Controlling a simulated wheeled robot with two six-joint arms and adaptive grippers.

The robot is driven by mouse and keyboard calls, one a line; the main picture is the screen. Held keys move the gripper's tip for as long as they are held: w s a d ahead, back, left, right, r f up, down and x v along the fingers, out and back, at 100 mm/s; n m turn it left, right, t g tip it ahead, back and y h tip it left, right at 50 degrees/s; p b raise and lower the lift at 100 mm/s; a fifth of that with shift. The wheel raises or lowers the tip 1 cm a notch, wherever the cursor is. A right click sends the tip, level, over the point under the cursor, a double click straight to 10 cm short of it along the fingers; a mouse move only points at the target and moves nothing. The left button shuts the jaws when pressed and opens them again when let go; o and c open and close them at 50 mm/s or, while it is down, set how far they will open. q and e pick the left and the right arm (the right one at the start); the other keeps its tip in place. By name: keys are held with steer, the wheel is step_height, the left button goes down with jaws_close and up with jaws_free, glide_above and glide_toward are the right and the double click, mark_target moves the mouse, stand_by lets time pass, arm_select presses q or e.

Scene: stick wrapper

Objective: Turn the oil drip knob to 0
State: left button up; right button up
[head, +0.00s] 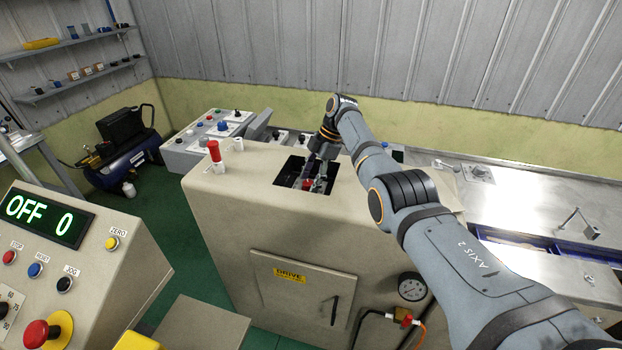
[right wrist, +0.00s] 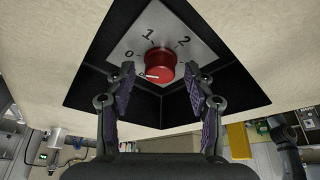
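The red oil drip knob (right wrist: 161,66) sits on a pale dial plate (right wrist: 183,30) marked 0, 1 and 2, in a dark square recess. Its white mark faces left, on the side of the 0; I cannot tell if it lines up exactly. In the head view the knob (head: 307,184) shows partly inside the recess on top of the beige machine. My right gripper (right wrist: 160,85) is open, its two fingers apart on either side of the knob, with visible gaps and nothing between them held. It reaches down into the recess in the head view (head: 314,182). My left gripper is out of view.
The recess walls (right wrist: 105,88) surround the fingers closely. A red-topped post (head: 215,152) stands on the machine (head: 240,190) left of the recess. A control panel reading OFF 0 (head: 45,215) is at the left. A steel table (head: 520,205) lies to the right.

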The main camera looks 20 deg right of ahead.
steer(key=v, duration=0.7)
steer(key=shift+r, duration=0.25)
